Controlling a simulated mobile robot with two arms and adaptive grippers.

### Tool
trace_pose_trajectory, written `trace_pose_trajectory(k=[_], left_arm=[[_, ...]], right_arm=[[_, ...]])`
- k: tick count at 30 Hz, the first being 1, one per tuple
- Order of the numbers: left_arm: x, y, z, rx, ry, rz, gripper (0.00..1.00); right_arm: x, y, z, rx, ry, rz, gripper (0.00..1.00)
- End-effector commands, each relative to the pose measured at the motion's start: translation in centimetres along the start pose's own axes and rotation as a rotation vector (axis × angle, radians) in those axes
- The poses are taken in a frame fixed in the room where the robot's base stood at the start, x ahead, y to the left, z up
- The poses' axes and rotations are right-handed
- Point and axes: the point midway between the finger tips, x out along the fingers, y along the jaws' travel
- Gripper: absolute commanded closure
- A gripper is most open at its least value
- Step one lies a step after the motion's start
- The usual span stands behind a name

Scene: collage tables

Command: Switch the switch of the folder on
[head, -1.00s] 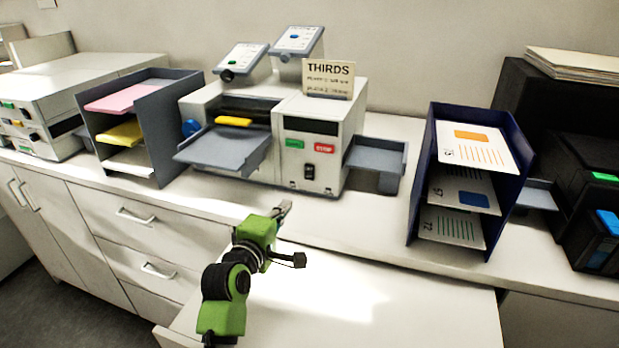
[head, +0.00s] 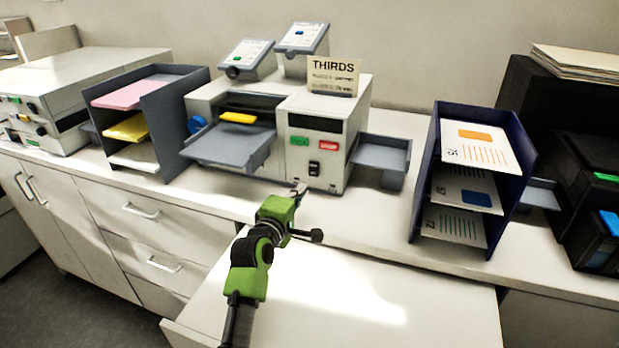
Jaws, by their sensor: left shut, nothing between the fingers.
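The folder (head: 270,92) is a light grey machine with a THIRDS sign on top, standing on the back counter. Its black rocker switch (head: 314,168) is on the front panel, below a green button (head: 299,141) and a red button (head: 328,145). I cannot tell which way the rocker is tipped. My left gripper (head: 300,189) is shut and empty. Its tip shows just below and left of the switch, near the folder's lower front. I cannot tell whether it touches the folder. My right gripper is not in view.
A grey feed tray (head: 230,148) juts out left of the front panel, and an output tray (head: 382,158) sits to its right. A navy paper rack (head: 425,185) stands farther right, a grey rack (head: 165,120) to the left. The nearer white tabletop (head: 330,300) is clear.

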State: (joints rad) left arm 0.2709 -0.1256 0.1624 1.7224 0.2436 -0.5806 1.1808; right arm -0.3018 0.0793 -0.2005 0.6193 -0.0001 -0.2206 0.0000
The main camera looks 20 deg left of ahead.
Motion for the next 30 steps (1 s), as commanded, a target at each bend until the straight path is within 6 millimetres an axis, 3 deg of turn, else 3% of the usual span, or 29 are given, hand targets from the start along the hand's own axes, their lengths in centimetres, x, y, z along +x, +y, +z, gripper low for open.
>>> trace_pose_trajectory(k=[6,15,30], left_arm=[[3.4,0.2,0.0,0.001,0.000,-0.001,1.00],[6.5,0.1,0.0,0.001,0.000,0.000,1.00],[7.4,0.0,0.0,0.000,0.000,0.000,1.00]], right_arm=[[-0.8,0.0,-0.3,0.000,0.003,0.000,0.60],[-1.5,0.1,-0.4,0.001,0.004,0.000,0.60],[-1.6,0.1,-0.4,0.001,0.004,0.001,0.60]])
